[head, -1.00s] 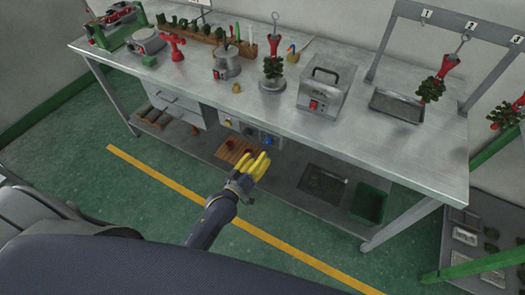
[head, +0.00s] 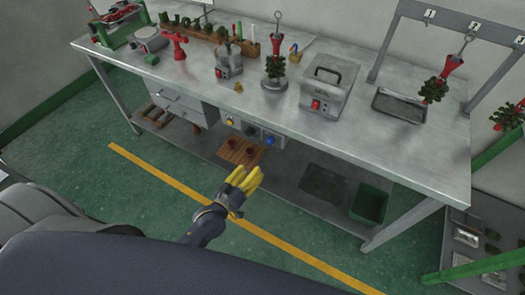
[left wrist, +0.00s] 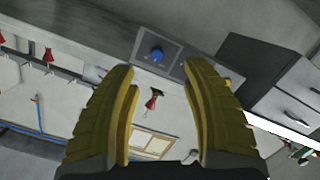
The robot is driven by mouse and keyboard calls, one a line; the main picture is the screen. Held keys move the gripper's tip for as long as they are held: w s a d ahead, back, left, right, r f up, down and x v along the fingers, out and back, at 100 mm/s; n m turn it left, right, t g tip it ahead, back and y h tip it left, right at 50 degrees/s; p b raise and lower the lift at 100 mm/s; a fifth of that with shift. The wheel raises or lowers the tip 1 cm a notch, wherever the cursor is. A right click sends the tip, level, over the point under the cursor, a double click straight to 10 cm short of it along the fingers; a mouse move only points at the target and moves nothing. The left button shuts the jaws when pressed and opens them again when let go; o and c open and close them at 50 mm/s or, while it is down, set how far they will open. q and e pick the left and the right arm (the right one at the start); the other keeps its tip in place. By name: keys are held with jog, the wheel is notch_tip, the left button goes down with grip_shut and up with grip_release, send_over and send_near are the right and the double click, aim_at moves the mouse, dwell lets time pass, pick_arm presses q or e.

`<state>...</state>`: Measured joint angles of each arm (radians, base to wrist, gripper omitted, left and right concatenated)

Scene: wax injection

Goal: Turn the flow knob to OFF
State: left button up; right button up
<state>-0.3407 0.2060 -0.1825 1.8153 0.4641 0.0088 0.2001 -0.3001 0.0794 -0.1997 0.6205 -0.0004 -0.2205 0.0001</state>
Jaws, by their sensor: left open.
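A control panel (head: 252,132) hangs under the front edge of the workbench. It carries a blue knob (head: 270,141) at its right end, a yellow knob (head: 230,122) at its left and a dark dial between them. The labels are too small to read, so I cannot tell which is the flow knob or where it points. The blue knob also shows in the left wrist view (left wrist: 157,54), beyond my fingertips. My left gripper (head: 246,176), with yellow fingers, is open and empty, in front of and below the panel, touching nothing. My right gripper is not in view.
The workbench (head: 345,140) holds a metal pot (head: 229,66), a box with a red switch (head: 327,92) and a tray (head: 399,106). A wooden board (head: 240,151) and a green bin (head: 369,203) are on the lower shelf. The floor before the bench is clear.

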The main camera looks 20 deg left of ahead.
aim_at(268, 143)
pick_arm(q)
jog(key=w+m, duration=0.3)
jog(key=w, duration=0.1)
jog(key=w+d+m+t, duration=0.1)
jog(key=w+m, duration=0.2)
jog(key=w, duration=0.2)
jog(key=w+d+r+m, duration=0.1)
jog(key=w+m, duration=0.1)
jog(key=w, duration=0.3)
jog(key=shift+w+d+r+m, duration=0.1)
jog(key=shift+d+m, duration=0.15)
jog(key=shift+m, duration=0.15)
dwell(0.4)
grip_shut()
dwell(0.4)
